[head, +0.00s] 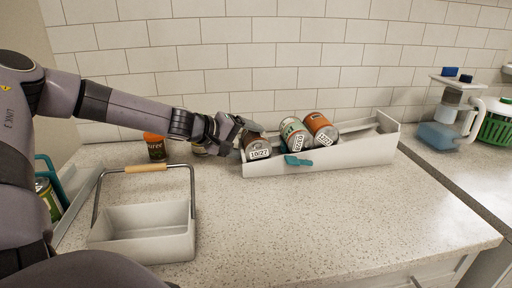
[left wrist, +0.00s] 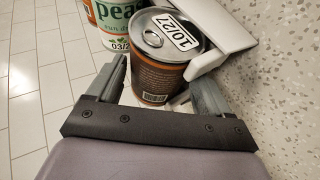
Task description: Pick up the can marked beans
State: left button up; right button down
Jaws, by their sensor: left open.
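My left gripper (head: 240,130) is at the left end of a white sloped rack (head: 330,160), right at the first can (head: 257,148). In the left wrist view the gripper (left wrist: 157,78) is open, its fingers on either side of the lower part of this brown and orange can (left wrist: 158,72). Its silver lid carries a tag reading 10/27. Its name is not readable, so I cannot tell whether it is beans. A white and green can (head: 293,133) marked peas (left wrist: 112,25) lies beside it. An orange can (head: 320,128) lies further right. My right gripper is not in view.
An orange can ending in "uree" (head: 155,148) stands by the wall. A white basket (head: 145,232) with a raised wooden handle stands in front. A teal clip (head: 298,161) sits on the rack's front edge. The counter's front right is clear.

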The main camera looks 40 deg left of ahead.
pick_arm(q)
jog(key=shift+w+d+f, duration=0.1)
jog(key=shift+w+f, duration=0.05)
jog(key=shift+w, duration=0.15)
jog(key=c, duration=1)
jog(key=shift+o, duration=0.2)
